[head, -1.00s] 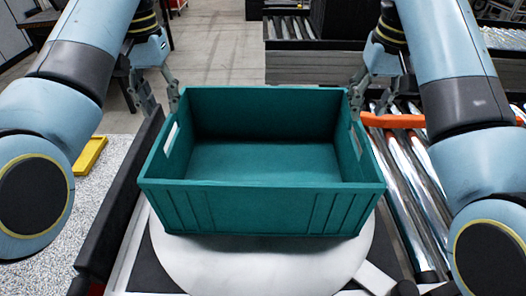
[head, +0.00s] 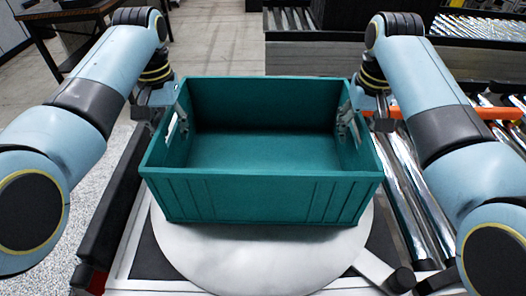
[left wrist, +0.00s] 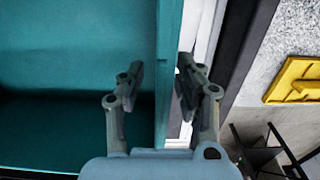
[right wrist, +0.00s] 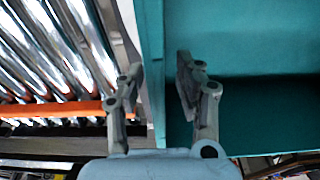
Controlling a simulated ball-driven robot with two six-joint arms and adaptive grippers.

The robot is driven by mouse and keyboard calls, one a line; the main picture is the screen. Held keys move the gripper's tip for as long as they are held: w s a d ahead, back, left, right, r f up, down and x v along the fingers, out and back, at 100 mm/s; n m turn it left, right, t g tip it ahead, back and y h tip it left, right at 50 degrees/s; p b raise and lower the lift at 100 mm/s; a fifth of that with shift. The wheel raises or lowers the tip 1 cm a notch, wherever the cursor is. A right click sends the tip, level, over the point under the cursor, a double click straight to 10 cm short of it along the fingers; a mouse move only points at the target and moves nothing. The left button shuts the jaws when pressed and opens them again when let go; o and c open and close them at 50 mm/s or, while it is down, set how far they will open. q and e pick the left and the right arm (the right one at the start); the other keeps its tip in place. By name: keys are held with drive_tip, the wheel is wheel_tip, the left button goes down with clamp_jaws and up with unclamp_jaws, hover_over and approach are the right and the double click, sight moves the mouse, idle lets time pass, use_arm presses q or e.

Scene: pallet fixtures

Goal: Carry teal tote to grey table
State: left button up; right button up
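The teal tote (head: 260,200) is empty and upright in the middle of the head view. My left gripper (head: 168,112) is at its left wall, one finger inside and one outside. In the left wrist view, the open fingers (left wrist: 158,85) straddle the tote wall (left wrist: 168,40) with gaps. My right gripper (head: 363,118) is at the right wall in the same way. In the right wrist view, its open fingers (right wrist: 157,85) straddle the wall (right wrist: 152,40), also with gaps. I cannot identify a grey table.
A roller conveyor (head: 408,185) with an orange bar (head: 500,113) lies right of the tote. Another conveyor (head: 330,50) stands behind. A dark table (head: 45,15) is at the far left. A yellow object (left wrist: 295,80) lies on the floor beyond the left wall. Open floor shows behind the tote.

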use_arm(q)
drive_tip(key=shift+f, duration=0.4)
use_arm(e)
drive_tip(key=shift+f, duration=0.4)
use_arm(q)
clamp_jaws()
use_arm(e)
clamp_jaws()
drive_tip(key=shift+w, duration=0.1)
